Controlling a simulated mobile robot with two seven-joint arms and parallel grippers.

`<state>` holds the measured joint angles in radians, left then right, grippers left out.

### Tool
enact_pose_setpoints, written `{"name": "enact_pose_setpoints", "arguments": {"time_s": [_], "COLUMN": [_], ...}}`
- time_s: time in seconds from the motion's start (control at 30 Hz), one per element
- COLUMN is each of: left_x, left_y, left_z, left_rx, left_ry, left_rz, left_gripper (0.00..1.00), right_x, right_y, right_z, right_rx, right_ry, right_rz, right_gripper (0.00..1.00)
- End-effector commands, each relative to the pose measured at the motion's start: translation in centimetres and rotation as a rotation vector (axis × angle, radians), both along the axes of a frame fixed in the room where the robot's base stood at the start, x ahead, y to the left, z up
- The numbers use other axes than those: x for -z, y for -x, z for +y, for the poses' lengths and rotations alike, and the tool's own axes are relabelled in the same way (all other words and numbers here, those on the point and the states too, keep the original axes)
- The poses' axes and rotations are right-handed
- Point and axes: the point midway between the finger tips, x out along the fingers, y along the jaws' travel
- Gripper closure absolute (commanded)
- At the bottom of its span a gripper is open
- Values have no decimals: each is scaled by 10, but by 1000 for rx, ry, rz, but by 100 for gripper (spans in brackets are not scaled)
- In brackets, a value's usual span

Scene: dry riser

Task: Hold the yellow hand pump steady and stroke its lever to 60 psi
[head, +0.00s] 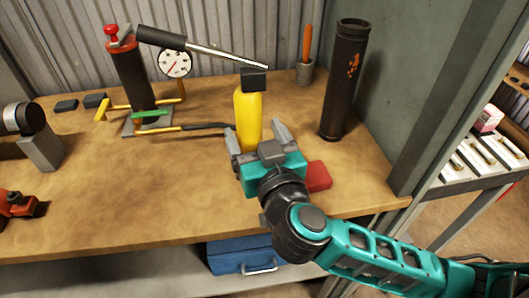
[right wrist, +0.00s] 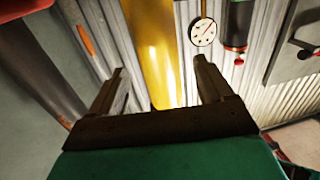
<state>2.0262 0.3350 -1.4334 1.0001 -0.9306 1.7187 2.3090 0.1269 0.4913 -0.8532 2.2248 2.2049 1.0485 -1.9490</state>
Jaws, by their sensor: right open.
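The yellow hand pump (head: 248,122) stands upright on the wooden bench, with a black head (head: 254,80). Its lever (head: 215,52), a silver rod with a black grip, reaches left from the head and tilts up. A white dial gauge (head: 175,64) stands behind the lever; I cannot read its value. My right gripper (head: 256,136) is open in front of the pump, a finger toward each side. In the right wrist view the yellow body (right wrist: 155,50) shows between the open fingers (right wrist: 160,85); contact is not visible. My left gripper is not in view.
A black riser pipe (head: 345,85) stands right of the pump, near a cup with an orange-handled tool (head: 306,50). A red block (head: 318,177) lies beside my gripper.

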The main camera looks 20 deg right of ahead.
Motion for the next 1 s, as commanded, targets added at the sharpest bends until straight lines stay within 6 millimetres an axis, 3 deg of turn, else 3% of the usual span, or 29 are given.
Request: {"name": "enact_pose_setpoints", "arguments": {"time_s": [0.1,0.3,0.73,1.0], "left_x": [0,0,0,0], "left_y": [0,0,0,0], "left_z": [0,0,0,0], "left_rx": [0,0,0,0], "left_ry": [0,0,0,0], "left_rz": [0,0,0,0], "left_gripper": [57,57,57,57], "right_x": [-1,-1,0,0], "right_y": [-24,-49,-59,-59], "right_z": [0,1,1,1], "right_rx": [1,0,-1,-1], "right_ry": [0,-1,-2,-2], "right_rz": [-2,-2,0,0], "right_gripper": [20,20,20,44]}}
